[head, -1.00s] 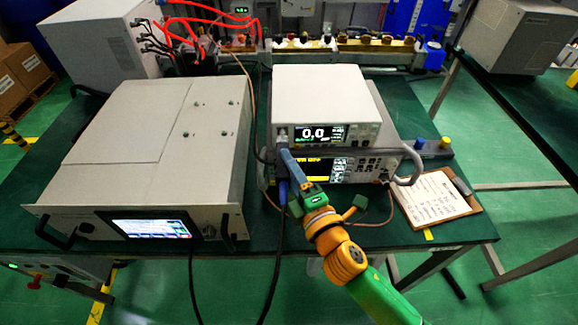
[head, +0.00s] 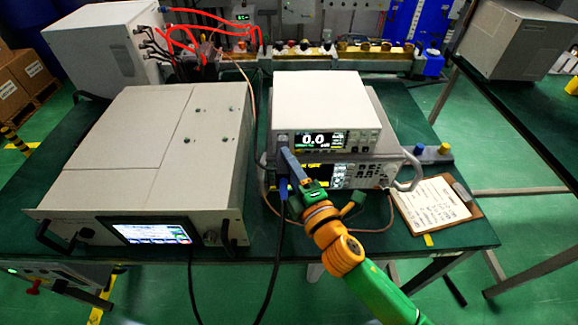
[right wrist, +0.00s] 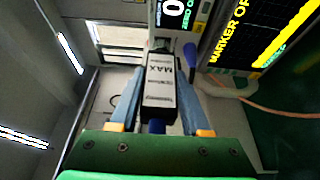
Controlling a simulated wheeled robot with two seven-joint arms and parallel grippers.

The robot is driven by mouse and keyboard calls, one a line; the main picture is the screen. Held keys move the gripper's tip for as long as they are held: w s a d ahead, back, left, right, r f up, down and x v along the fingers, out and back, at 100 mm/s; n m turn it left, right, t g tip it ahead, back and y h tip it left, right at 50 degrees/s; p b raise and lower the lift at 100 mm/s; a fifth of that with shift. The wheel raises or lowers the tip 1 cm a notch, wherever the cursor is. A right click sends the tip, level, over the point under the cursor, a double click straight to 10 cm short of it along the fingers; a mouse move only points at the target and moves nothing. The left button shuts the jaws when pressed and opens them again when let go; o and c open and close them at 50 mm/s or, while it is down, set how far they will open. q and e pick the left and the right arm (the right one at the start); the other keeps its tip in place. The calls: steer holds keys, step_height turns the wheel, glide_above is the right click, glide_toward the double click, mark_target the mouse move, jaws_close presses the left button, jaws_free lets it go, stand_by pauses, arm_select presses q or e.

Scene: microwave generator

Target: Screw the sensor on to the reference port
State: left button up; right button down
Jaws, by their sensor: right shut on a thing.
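My right gripper (head: 288,158) is shut on the sensor and is at the lower left of the front panel of the power meter (head: 326,103). In the right wrist view the sensor (right wrist: 159,88) is a small dark box with a pale label reading "MAX", gripped along its sides between the two blue-grey fingers. Its far end points at the meter front, beside the display. The reference port is not clearly visible behind the sensor, and I cannot tell whether the two touch. My left gripper is not in view.
The meter sits on a wider instrument with a yellow-lit screen (head: 319,171) and side handles. A blue connector (right wrist: 190,56) is beside the sensor. A big grey unit (head: 150,150) stands left, a clipboard (head: 432,204) right. Black cables hang over the front table edge.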

steer(key=c, duration=0.7)
jaws_free()
steer(key=o, duration=0.4)
steer(key=shift+w, duration=0.2)
steer(key=b+v, duration=0.1)
steer(key=v, duration=0.6)
steer(key=shift+s, duration=0.15)
